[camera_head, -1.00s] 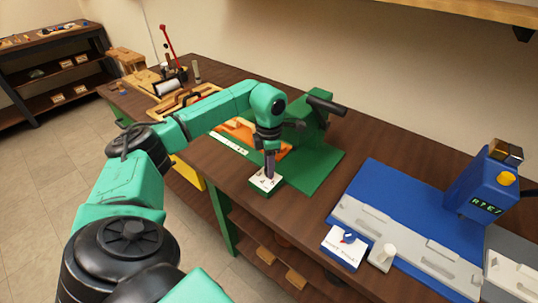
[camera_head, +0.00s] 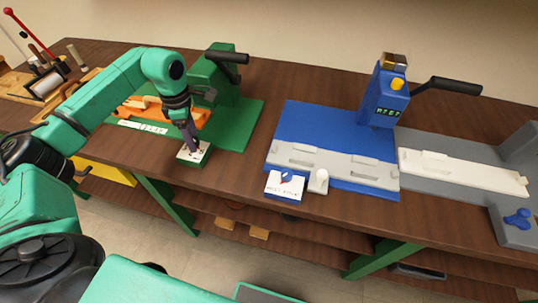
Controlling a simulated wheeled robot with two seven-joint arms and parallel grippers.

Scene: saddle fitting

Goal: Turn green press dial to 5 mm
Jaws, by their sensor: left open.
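The green press (camera_head: 215,72) stands at the left of the bench on a green base plate (camera_head: 240,127), with a black lever at its top. Its dial box (camera_head: 193,153) is a small green block with a pale marked face at the front of the base. My left gripper (camera_head: 193,147) points down at this dial box, with its fingertips at the face. The gripper is open, and its fingers and wrist hide the dial's knob and most of the marks, so the setting cannot be read. My right gripper is not in view.
A blue press (camera_head: 382,92) stands to the right with grey fixtures and its own dial box (camera_head: 285,186) and a white knob (camera_head: 319,181). An orange fixture (camera_head: 185,113) lies behind my left arm. Further right is a grey station (camera_head: 450,172). Bare wood lies between the presses.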

